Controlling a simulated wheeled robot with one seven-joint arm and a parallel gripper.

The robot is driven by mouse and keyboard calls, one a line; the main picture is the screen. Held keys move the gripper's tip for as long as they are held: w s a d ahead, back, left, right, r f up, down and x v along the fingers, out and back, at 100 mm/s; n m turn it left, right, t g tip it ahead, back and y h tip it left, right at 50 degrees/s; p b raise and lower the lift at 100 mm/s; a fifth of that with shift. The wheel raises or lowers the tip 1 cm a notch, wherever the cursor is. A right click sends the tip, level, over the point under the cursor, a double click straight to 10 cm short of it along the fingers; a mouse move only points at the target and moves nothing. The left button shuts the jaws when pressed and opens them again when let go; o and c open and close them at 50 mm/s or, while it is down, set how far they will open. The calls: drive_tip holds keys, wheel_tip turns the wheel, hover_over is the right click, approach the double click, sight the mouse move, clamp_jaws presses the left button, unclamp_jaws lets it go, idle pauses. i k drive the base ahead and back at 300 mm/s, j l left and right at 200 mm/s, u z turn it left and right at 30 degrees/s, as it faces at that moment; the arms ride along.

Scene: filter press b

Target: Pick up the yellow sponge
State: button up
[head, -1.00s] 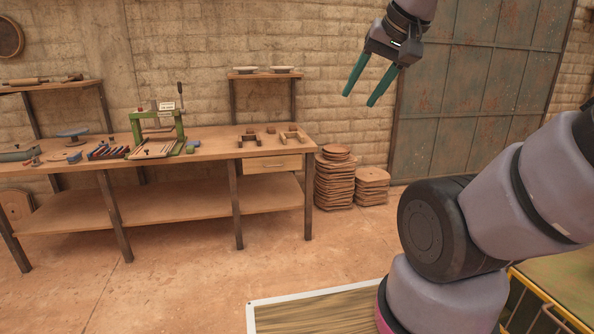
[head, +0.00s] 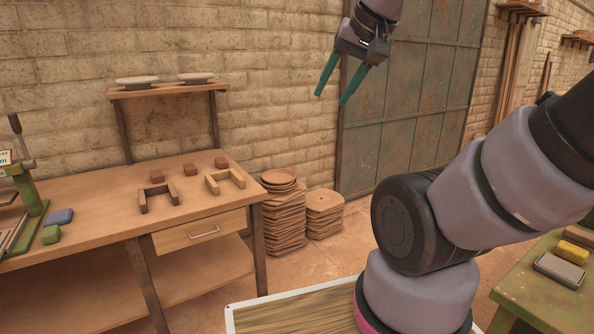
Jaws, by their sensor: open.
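A yellow block (head: 572,252) that looks like the sponge lies on the green tabletop (head: 530,291) at the right edge of the head view. It is between a grey-topped block (head: 559,270) and a brownish block (head: 578,236). My gripper (head: 333,98) is raised at the top middle, its two green fingers apart and pointing down-left, with nothing between them. It is far to the left of the yellow block and higher in the picture.
A wooden workbench (head: 105,224) with a drawer, small brown blocks and notched wooden pieces stands at left. Stacked round boards (head: 283,215) stand beside it on the floor. A rusty metal door (head: 408,110) is behind. My arm fills much of the right side.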

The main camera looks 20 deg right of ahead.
sight(564, 250)
drive_tip(key=i+l+z, duration=0.25)
drive_tip(key=i+z, duration=0.15)
drive_tip(key=i, duration=0.15)
drive_tip(key=i+l+z, duration=0.1)
drive_tip(key=i+z, duration=0.25)
drive_tip(key=i, duration=0.2)
drive_tip(key=i+z, duration=0.4)
drive_tip(key=i, duration=0.15)
drive_tip(key=i+j+z, duration=0.35)
drive_tip(key=i, duration=0.15)
drive_tip(key=i+z, duration=0.7)
drive_tip(key=z, duration=0.25)
drive_tip(key=i+j+z, duration=0.25)
drive_tip(key=z, duration=1.65)
